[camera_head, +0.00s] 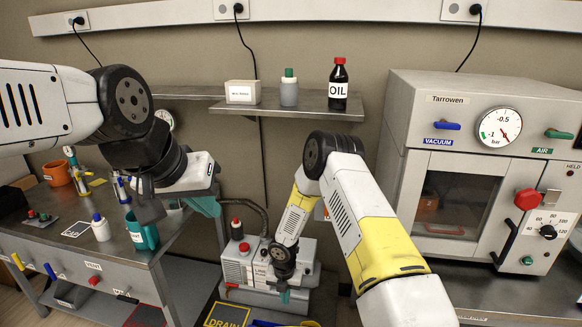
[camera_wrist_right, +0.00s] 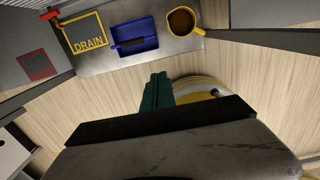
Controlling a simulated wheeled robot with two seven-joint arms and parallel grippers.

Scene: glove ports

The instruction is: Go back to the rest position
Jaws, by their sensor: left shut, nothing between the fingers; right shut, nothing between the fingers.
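My left gripper (camera_head: 207,206) shows teal fingers, shut and empty, above the right end of the left bench. My right gripper (camera_head: 285,295) hangs pointing down in front of the pump unit, its small teal tips shut. In the right wrist view the closed teal fingers (camera_wrist_right: 157,92) hold nothing and lie over the wood floor. The right arm is bent, with its elbow high in the middle of the head view.
The left bench (camera_head: 110,254) holds a teal cup (camera_head: 142,230) and a white bottle (camera_head: 100,228). The grey pump unit (camera_head: 240,268) stands close behind my right gripper. A vacuum oven (camera_head: 400,150) stands right. A shelf (camera_head: 300,108) carries an OIL bottle (camera_head: 338,88). The right wrist view shows a blue tray (camera_wrist_right: 133,44).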

